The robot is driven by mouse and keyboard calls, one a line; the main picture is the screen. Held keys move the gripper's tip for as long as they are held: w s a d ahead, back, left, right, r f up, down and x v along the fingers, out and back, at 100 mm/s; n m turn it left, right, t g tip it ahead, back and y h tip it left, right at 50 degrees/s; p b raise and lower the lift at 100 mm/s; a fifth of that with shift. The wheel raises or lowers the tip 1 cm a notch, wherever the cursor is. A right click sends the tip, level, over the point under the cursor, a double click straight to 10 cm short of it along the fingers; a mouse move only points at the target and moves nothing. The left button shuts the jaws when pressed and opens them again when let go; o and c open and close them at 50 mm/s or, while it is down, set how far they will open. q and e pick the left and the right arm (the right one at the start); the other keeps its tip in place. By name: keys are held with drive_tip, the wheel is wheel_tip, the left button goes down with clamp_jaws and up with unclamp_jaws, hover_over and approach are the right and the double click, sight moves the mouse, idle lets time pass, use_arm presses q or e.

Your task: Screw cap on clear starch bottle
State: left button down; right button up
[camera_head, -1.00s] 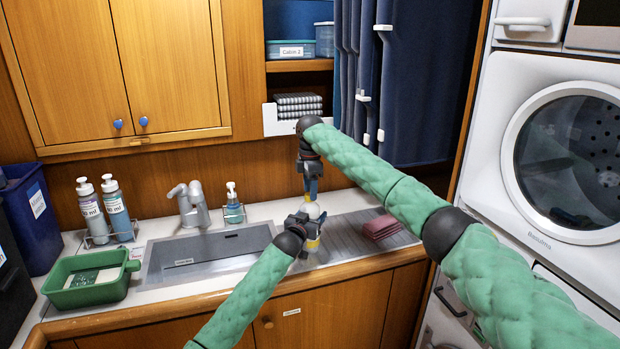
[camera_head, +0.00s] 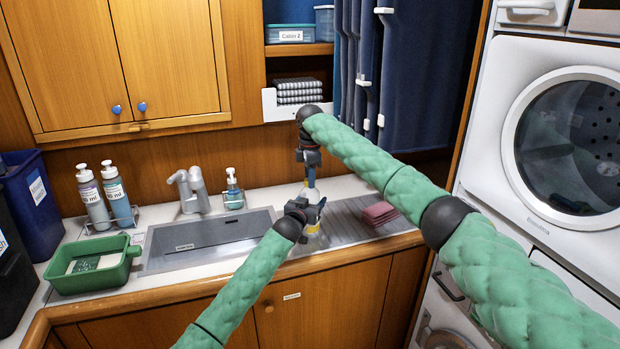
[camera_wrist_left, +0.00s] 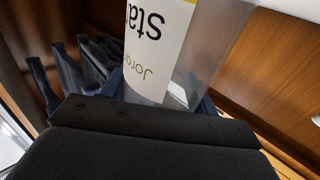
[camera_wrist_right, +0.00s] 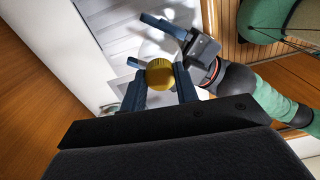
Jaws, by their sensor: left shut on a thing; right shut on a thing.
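The clear starch bottle (camera_wrist_left: 205,45) fills the left wrist view, its white label reading "Sta" upside down. In the head view the bottle (camera_head: 312,229) is mostly hidden behind my left gripper (camera_head: 314,209), which is shut around it above the counter beside the sink. My right gripper (camera_head: 311,181) points down from directly above the bottle. In the right wrist view the gold-yellow cap (camera_wrist_right: 160,74) sits between the fingers of my right gripper (camera_wrist_right: 160,88), with part of the bottle behind it. I cannot tell whether the cap touches the bottle's neck.
The sink (camera_head: 205,243) and tap (camera_head: 190,190) lie left of the bottle. Folded pink cloths (camera_head: 380,213) rest on the drainboard to its right. A soap dispenser (camera_head: 233,192) stands behind. A green tray (camera_head: 92,265) and two pump bottles (camera_head: 105,198) are further left.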

drive_tip(key=m, duration=0.4)
drive_tip(key=shift+a, duration=0.1)
drive_tip(key=m, duration=0.4)
drive_tip(key=shift+m, duration=0.4)
drive_tip(key=m, duration=0.4)
drive_tip(key=shift+m, duration=0.3)
drive_tip(key=m, duration=0.3)
drive_tip(key=shift+m, duration=0.3)
drive_tip(key=o, duration=1.1)
drive_tip(key=shift+r, duration=2.2)
drive_tip(key=shift+c, duration=0.3)
